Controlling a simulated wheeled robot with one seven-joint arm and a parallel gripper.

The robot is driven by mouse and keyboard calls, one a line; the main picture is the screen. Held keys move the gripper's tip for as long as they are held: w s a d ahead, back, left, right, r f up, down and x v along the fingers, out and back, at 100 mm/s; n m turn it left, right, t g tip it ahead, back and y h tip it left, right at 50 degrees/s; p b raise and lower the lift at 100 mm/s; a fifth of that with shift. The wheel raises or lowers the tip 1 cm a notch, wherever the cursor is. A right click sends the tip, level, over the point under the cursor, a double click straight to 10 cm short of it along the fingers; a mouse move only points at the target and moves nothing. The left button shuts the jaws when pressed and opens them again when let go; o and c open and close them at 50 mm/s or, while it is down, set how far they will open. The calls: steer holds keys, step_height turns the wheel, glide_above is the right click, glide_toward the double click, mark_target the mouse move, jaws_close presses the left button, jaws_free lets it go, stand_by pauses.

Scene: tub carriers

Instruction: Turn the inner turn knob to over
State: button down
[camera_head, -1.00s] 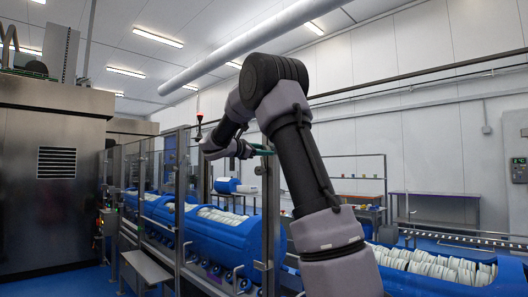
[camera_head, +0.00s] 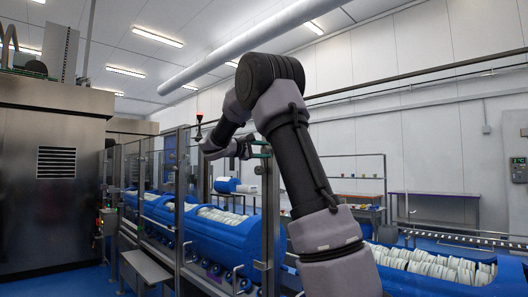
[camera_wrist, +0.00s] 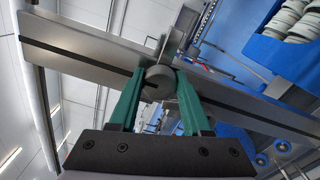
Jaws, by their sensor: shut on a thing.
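The turn knob (camera_wrist: 160,84) is a round grey disc with a dark mark near its lower left edge in the wrist view. It sits on a long grey metal rail that crosses the picture at a slant. My gripper (camera_wrist: 160,77) has its two green fingers on either side of the knob, shut on it. In the head view my gripper (camera_head: 262,149) shows small beside the top of a metal guard post (camera_head: 270,215). The knob cannot be made out there.
Blue tubs (camera_head: 222,239) filled with pale pieces stand in a row behind the glass guard panels. Another filled blue tub (camera_head: 430,284) is at the lower right. A steel cabinet (camera_head: 50,190) fills the left side. My own arm covers the middle of the head view.

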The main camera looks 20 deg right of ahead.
steer(key=shift+f, duration=0.1)
stand_by(0.3)
steer(key=shift+c, duration=1.8)
jaws_free()
steer(key=shift+a, duration=0.1)
steer(key=v, duration=1)
steer(key=shift+a, duration=0.3)
steer(key=shift+s, duration=0.2)
